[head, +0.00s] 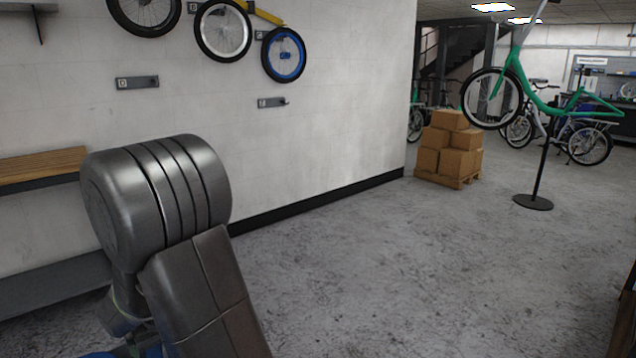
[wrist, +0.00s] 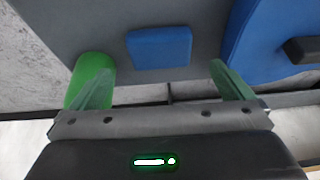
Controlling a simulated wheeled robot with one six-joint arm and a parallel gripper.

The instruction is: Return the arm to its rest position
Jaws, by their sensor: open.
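My gripper (wrist: 161,72) shows in the wrist view with its two green translucent fingers spread wide apart. Nothing is seen held between them. Beyond the fingers are a grey surface and blue parts that look like my own body. A green rounded shape is partly behind the left finger; I cannot tell what it is. In the head view my arm (head: 160,200) is folded, with thick dark grey links at the lower left. The gripper is hidden there.
A wall with hanging wheels (head: 222,30) and hooks stands ahead. A wooden shelf (head: 40,165) is at left, close to my arm. Stacked boxes (head: 450,150) stand by the wall's end. A green bike frame (head: 540,95) is on a stand at right. The floor (head: 430,270) between is clear.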

